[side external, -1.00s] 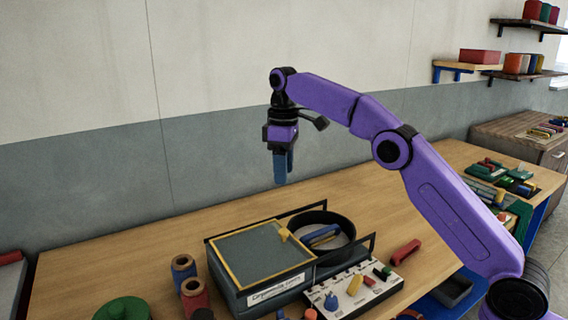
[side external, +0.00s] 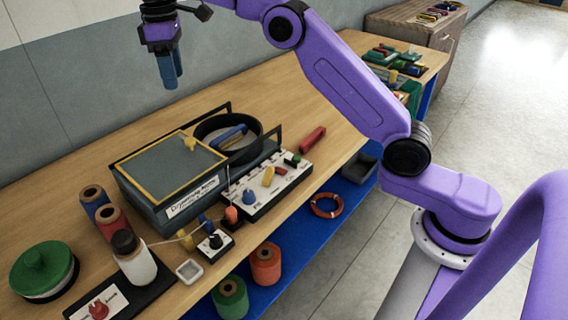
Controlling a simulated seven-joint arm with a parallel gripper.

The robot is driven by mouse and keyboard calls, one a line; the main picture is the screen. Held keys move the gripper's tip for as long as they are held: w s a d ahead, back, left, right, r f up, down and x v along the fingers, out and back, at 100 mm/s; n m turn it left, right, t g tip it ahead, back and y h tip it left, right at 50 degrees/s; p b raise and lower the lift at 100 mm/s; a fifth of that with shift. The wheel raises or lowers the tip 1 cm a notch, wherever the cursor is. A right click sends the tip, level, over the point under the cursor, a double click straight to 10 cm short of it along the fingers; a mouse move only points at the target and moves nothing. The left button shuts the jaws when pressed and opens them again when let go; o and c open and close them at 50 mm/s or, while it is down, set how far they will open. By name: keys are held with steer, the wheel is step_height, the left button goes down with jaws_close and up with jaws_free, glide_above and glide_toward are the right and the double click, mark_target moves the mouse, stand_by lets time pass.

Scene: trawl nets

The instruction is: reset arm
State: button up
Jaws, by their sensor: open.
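My gripper (side external: 169,70) hangs at the top left of the side external view, its blue fingers pointing down. It is open, with nothing seen between the fingers. It is in the air above the back of the workbench, clear of everything below. The purple links of my arm run from it down to the right, where the base stands beside the bench.
Below my gripper stands a dark box (side external: 150,205) with a yellow-framed lid. Beside it are a round black bin (side external: 253,153) holding something blue and a white board (side external: 245,208) with small coloured pieces. Spools, a green lidded container (side external: 43,268) and a white bottle (side external: 137,268) stand at front left.

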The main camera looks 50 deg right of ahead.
steer(key=s+a+f+n, duration=0.2)
steer(key=s, duration=1.7)
steer(key=s+d+f, duration=0.3)
steer(key=s+d, duration=0.1)
steer(key=s, duration=0.4)
steer(key=s+d+f+n, duration=0.1)
steer(key=s+d+f, duration=0.2)
steer(key=s+d, duration=0.2)
steer(key=s+d+f, duration=0.4)
steer(key=s, duration=0.6)
steer(key=shift+s+d, duration=0.4)
